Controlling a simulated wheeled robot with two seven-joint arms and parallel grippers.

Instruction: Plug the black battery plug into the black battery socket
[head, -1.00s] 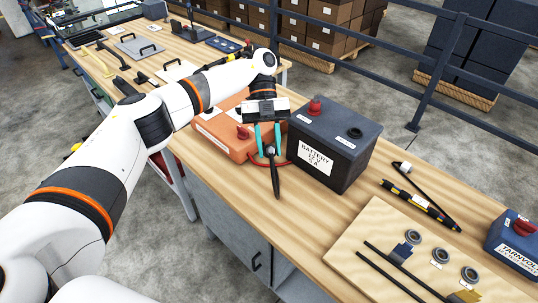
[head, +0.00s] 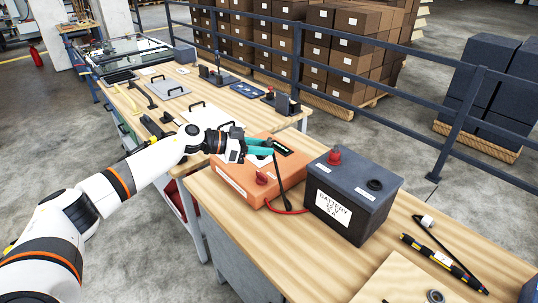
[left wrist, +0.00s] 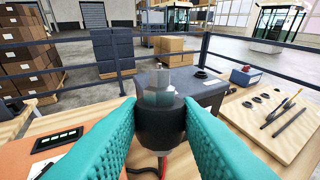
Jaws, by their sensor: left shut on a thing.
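The black battery plug (left wrist: 161,122) is a dark round body with a grey metal tip, held between the teal fingers of my left gripper (head: 272,149). In the left wrist view its tip points away from me, toward the battery. The dark grey battery (head: 355,197) stands on the bench to the right of the gripper, apart from the plug. The black socket (head: 375,185) is on its top at the right, and a red terminal (head: 334,157) is at the left. In the left wrist view the plug hides part of the battery. My right gripper is not in view.
The orange box (head: 237,181) with a red knob (head: 262,178) lies beneath and beside my left gripper. A red cable (head: 290,211) runs between this box and the battery. A yellow-black tool (head: 440,260) lies to the right.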

